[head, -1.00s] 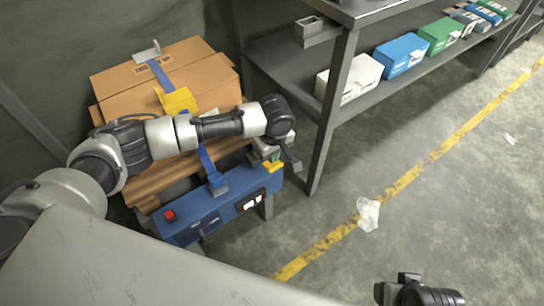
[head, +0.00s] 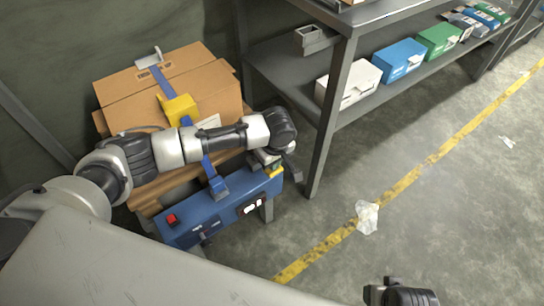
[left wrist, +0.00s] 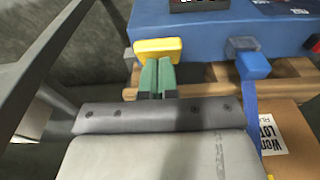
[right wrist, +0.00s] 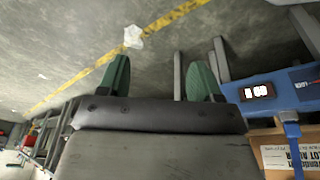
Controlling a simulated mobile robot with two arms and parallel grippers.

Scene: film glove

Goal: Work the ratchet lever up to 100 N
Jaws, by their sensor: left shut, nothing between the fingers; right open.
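The blue tensioning unit (head: 205,217) stands in front of a strapped cardboard box (head: 215,98). It has a red button (head: 172,219) and a lit display (head: 251,205); the display (right wrist: 257,90) also shows in the right wrist view, too small to read surely. A yellow handle (left wrist: 158,50) sticks out at the unit's end. My left gripper (left wrist: 157,66) is shut and empty, its green fingertips right at the handle's edge; contact is unclear. The left fingers are mostly hidden in the head view. My right gripper (right wrist: 160,75) is open and empty, away from the unit.
A blue strap (head: 205,165) runs over the box through a yellow piece (head: 178,109). A metal shelf (head: 292,68) with several cartons stands right of the unit, its leg (head: 330,125) close to my left wrist. The floor (head: 440,210) at right is open, with crumpled plastic (head: 367,217).

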